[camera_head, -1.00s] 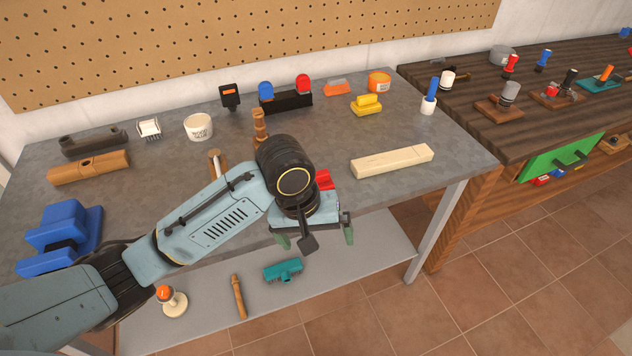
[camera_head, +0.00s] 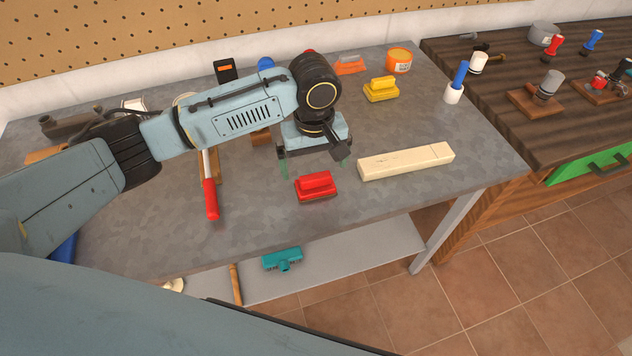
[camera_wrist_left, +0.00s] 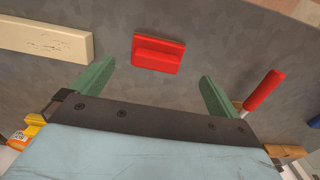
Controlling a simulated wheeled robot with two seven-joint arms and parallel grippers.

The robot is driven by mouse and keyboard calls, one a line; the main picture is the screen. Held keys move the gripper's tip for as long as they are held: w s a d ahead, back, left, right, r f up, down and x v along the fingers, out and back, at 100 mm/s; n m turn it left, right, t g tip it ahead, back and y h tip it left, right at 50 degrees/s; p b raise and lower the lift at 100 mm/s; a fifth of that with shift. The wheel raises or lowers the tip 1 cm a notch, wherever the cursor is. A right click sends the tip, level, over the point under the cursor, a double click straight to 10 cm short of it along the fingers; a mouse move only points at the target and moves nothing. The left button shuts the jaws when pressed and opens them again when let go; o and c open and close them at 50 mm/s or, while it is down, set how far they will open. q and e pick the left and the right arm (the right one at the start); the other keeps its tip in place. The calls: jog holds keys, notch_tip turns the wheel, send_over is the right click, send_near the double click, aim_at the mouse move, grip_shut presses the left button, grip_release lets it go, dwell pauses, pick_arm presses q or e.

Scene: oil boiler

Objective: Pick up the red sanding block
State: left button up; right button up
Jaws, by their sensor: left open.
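The red sanding block (camera_head: 316,187) lies on the grey workbench top, near its front edge, left of a pale wooden bar. My left gripper (camera_head: 312,166) is above and a little behind the block, pointing down. Its green fingers are apart with nothing between them. In the left wrist view, the red block (camera_wrist_left: 158,54) lies beyond the fingertips, between the lines of the two open fingers (camera_wrist_left: 158,82). It is not touched. My right gripper is not in view.
The pale wooden bar (camera_head: 406,161) lies right of the block. A red-handled tool (camera_head: 210,198) lies to the left. A yellow block (camera_head: 381,90) and an orange tub (camera_head: 398,61) stand at the back. A teal brush (camera_head: 282,259) is on the lower shelf.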

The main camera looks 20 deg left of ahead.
aim_at(315, 176)
pick_arm(q)
jog(key=shift+f, duration=0.55)
notch_tip(315, 176, down, 2)
jog(key=shift+w+f, duration=0.1)
jog(key=shift+w, duration=0.05)
jog(key=f, duration=0.2)
jog(key=shift+w+f, duration=0.2)
jog(key=shift+f, duration=0.55)
jog(key=c, duration=1)
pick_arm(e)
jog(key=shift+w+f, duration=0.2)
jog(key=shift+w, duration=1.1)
pick_arm(q)
notch_tip(315, 176, up, 10)
jog(key=shift+r, duration=0.1)
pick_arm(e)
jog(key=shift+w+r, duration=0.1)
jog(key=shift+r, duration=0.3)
